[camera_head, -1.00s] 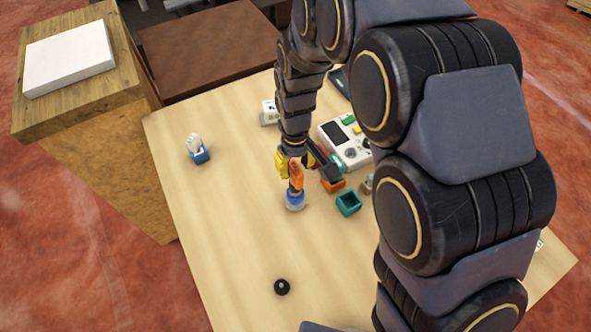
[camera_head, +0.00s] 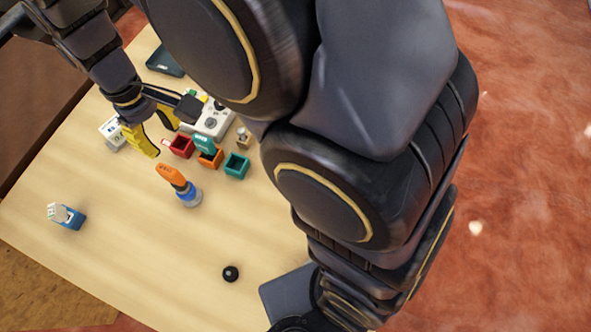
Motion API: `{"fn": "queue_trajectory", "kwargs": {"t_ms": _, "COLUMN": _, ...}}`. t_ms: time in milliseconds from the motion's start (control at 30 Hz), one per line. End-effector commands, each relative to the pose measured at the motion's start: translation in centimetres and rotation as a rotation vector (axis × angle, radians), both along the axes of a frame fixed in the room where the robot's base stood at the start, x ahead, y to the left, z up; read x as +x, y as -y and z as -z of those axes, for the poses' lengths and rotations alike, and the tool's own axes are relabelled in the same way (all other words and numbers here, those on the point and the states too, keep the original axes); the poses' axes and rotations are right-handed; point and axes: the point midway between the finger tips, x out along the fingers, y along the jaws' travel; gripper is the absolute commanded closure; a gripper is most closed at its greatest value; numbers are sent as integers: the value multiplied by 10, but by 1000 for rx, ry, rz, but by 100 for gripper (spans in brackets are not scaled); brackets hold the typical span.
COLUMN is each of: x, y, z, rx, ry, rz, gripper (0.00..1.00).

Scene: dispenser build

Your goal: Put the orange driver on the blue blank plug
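The orange driver (camera_head: 171,175) stands, leaning a little to the left, on the blue blank plug (camera_head: 191,195), which rests on the wooden table. The driver's lower end meets the top of the blue piece; how deeply it sits cannot be told. My gripper (camera_head: 163,141), with yellow fingers, is open and empty, above and behind the driver, apart from it.
Red (camera_head: 182,146), orange (camera_head: 210,158) and teal (camera_head: 236,166) bins stand right of my gripper, before a white device (camera_head: 212,120). A blue holder (camera_head: 72,219) is at left and a black ball (camera_head: 230,273) in front. The table between is clear.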

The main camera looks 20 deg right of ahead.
Motion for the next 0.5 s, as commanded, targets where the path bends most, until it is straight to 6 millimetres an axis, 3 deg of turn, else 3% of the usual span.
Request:
{"fn": "queue_trajectory", "kwargs": {"t_ms": 100, "x": -28, "y": 56, "z": -26, "rx": -11, "ry": -19, "rz": 154, "gripper": 66}}
{"fn": "queue_trajectory", "kwargs": {"t_ms": 233, "x": -76, "y": 110, "z": -45, "rx": -25, "ry": -52, "rz": 341, "gripper": 66}}
{"fn": "queue_trajectory", "kwargs": {"t_ms": 400, "x": -140, "y": 154, "z": -54, "rx": -43, "ry": -85, "rz": 551, "gripper": 66}}
{"fn": "queue_trajectory", "kwargs": {"t_ms": 500, "x": -167, "y": 167, "z": -55, "rx": -52, "ry": -97, "rz": 638, "gripper": 66}}
